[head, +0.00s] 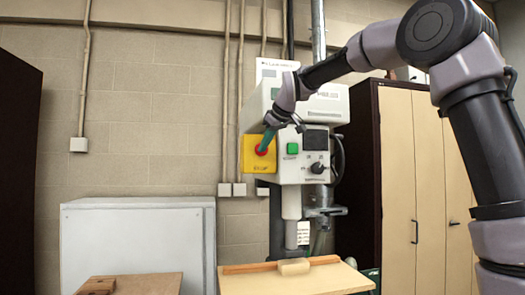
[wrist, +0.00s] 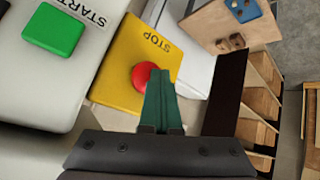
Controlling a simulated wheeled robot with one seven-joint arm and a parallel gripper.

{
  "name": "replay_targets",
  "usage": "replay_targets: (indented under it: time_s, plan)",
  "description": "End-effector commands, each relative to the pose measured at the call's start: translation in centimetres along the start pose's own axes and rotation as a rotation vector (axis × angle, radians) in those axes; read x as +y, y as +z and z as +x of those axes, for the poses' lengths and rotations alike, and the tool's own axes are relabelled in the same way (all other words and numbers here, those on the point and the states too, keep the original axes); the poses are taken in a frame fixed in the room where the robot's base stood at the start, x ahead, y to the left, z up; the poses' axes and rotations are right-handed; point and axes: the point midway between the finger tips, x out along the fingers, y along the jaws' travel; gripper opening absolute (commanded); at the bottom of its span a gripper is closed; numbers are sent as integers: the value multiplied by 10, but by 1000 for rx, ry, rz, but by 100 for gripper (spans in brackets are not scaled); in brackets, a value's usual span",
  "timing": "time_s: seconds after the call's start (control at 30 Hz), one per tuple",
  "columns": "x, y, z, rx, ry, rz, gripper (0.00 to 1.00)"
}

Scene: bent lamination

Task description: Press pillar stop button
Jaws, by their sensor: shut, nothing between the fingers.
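The red stop button (head: 262,147) sits on a yellow plate marked STOP (head: 252,166), on the left side of the machine's control head. In the wrist view the red button (wrist: 143,74) shows on the yellow plate (wrist: 126,84), partly covered by my green fingertips. My gripper (head: 268,138) is shut and empty, with its tips right at the button. In the wrist view my gripper (wrist: 159,74) overlaps the button's lower right edge. I cannot tell whether the tips touch it or whether the button is pushed in.
A green START button (head: 292,148) sits to the right of the stop plate, near a black knob (head: 317,168). Below is a wooden worktable (head: 325,281) with a small block. A grey cabinet (head: 135,240) stands left and a tan cupboard (head: 410,170) right.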

Motion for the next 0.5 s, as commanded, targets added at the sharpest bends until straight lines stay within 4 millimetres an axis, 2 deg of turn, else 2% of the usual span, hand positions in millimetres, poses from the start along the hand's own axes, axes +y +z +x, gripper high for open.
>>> replay_targets:
  time_s: [0.5]
  plan:
    - [-10,10,-12,0,0,-1,0]
